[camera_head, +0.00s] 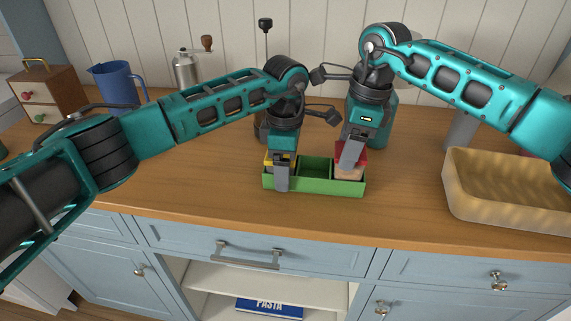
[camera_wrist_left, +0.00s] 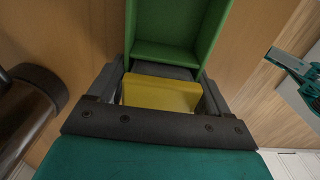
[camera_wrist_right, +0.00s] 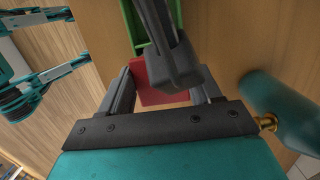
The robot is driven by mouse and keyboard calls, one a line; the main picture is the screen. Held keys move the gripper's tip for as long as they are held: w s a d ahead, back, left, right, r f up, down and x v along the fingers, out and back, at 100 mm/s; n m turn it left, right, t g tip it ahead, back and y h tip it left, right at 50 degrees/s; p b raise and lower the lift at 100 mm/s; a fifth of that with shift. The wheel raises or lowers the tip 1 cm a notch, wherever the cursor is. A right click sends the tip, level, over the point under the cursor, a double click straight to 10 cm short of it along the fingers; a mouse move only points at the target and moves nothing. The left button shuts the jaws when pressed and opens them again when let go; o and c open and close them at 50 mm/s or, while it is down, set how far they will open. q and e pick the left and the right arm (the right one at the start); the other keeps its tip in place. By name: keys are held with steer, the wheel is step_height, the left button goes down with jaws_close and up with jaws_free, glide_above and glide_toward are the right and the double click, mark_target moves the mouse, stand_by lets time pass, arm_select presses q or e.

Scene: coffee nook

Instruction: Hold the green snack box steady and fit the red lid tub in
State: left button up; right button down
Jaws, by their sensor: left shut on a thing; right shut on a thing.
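The green snack box (camera_head: 315,187) stands on the counter near its front edge; it also shows in the left wrist view (camera_wrist_left: 165,52). My left gripper (camera_head: 282,182) is shut across the box's left end, with one finger outside the front wall. A yellow item (camera_wrist_left: 160,93) sits in that end, between the fingers. The middle compartment (camera_head: 315,168) looks empty. My right gripper (camera_head: 350,158) is shut on the red lid tub (camera_head: 348,174), upright at the box's right end. Its red lid shows in the right wrist view (camera_wrist_right: 155,82). The front wall hides the tub's bottom, so its seating is unclear.
A tan basket (camera_head: 470,205) stands at the right. A blue pitcher (camera_head: 118,82), a metal grinder (camera_head: 186,70) and a wooden drawer box (camera_head: 48,95) stand at the back left. A teal bottle (camera_head: 383,120) is behind my right gripper. The counter left of the box is clear.

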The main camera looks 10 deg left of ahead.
arm_select(q)
steer(key=shift+r, duration=0.1)
arm_select(e)
steer(key=shift+f, duration=0.45)
arm_select(q)
steer(key=shift+d, duration=0.1)
arm_select(e)
steer(key=shift+c, duration=0.7)
jaws_free()
steer(key=shift+a, duration=0.1)
step_height(320, 180, up, 12)
steer(key=d, duration=0.2)
arm_select(q)
steer(key=o, duration=1)
